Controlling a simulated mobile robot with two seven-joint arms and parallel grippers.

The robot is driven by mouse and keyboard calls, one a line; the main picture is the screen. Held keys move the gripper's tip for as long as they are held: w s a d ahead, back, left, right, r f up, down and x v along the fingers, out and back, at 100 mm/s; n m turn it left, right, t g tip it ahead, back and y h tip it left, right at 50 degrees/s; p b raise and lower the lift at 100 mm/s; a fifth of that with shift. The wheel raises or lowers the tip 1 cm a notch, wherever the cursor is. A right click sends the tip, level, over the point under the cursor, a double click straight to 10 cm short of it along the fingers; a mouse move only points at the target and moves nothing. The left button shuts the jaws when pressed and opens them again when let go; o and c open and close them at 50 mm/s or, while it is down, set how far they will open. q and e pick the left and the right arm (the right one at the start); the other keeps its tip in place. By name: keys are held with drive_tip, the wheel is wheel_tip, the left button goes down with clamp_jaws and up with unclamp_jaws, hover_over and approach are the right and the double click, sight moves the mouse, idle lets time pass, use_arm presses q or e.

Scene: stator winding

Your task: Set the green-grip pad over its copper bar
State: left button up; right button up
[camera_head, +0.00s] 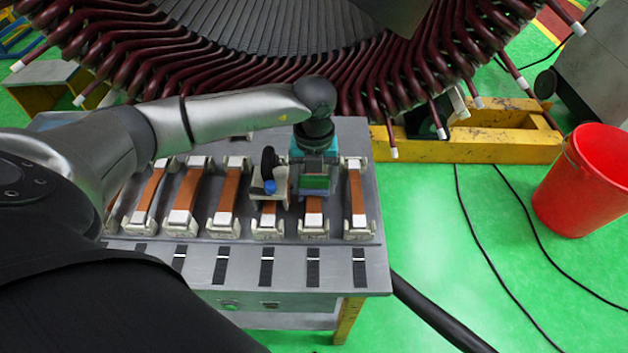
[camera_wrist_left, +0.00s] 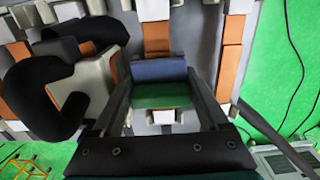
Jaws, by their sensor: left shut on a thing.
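The green-grip pad (camera_head: 315,184) is in my left gripper (camera_head: 314,172), above the fixture table's right part. In the left wrist view the pad's green grip (camera_wrist_left: 160,96) sits between the two fingers of my left gripper (camera_wrist_left: 165,92), with a dark blue part beyond it. A copper bar (camera_head: 313,204) shows below the pad in the head view, and a bar (camera_wrist_left: 157,38) runs on beyond the pad in the wrist view. The pad hides the middle of this bar, and I cannot tell whether they touch. My right gripper is not in view.
More copper bars (camera_head: 228,195) lie in white holders along the grey table (camera_head: 372,255). The large stator (camera_head: 260,30) stands behind. A red bucket (camera_head: 585,185) is on the green floor at right.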

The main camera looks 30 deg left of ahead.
use_arm(q)
drive_tip(key=o, duration=1.3)
drive_tip(key=shift+r, duration=0.15)
